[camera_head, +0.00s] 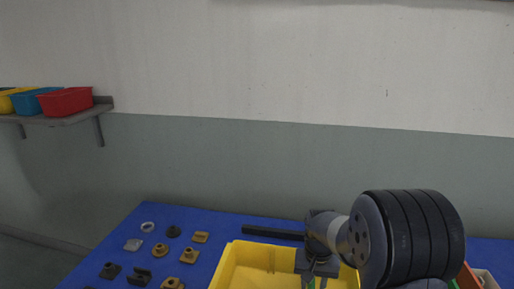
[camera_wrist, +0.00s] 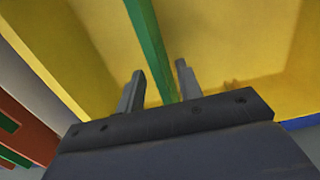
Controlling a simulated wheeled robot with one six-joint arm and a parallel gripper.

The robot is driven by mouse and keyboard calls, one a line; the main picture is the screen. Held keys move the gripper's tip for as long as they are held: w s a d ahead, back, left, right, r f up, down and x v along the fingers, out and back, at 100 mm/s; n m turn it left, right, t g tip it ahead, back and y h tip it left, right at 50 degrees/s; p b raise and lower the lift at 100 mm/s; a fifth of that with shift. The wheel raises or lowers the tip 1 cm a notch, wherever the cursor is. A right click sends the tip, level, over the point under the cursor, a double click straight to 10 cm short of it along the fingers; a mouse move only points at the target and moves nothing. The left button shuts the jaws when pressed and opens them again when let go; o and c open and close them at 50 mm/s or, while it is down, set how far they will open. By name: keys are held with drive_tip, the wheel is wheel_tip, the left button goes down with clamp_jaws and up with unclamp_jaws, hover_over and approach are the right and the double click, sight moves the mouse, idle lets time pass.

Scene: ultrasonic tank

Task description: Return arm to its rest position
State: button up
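My arm reaches in from the right in the head view. My gripper (camera_head: 318,273) points down over the yellow bin (camera_head: 228,268) on the blue table. In the wrist view my gripper (camera_wrist: 160,85) has its two grey fingers apart, with the yellow bin (camera_wrist: 230,40) filling the view beyond them. A long green strip (camera_wrist: 148,38) runs through the view behind the gap between the fingers. The fingers do not appear to touch it. The lower part of the bin is cut off in the head view.
Several small brown, dark and grey parts (camera_head: 160,250) lie on the blue table (camera_head: 215,222) at left. A black bar (camera_head: 262,232) lies behind the bin. A wall shelf (camera_head: 75,117) holds coloured bins (camera_head: 66,101). Space above the table's left is free.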

wheel_tip(320, 180, down, 4)
drive_tip(key=shift+r, duration=0.1)
wheel_tip(320, 180, up, 9)
drive_tip(key=p, duration=0.6)
drive_tip(key=shift+r, duration=0.2)
drive_tip(key=shift+p, duration=0.3)
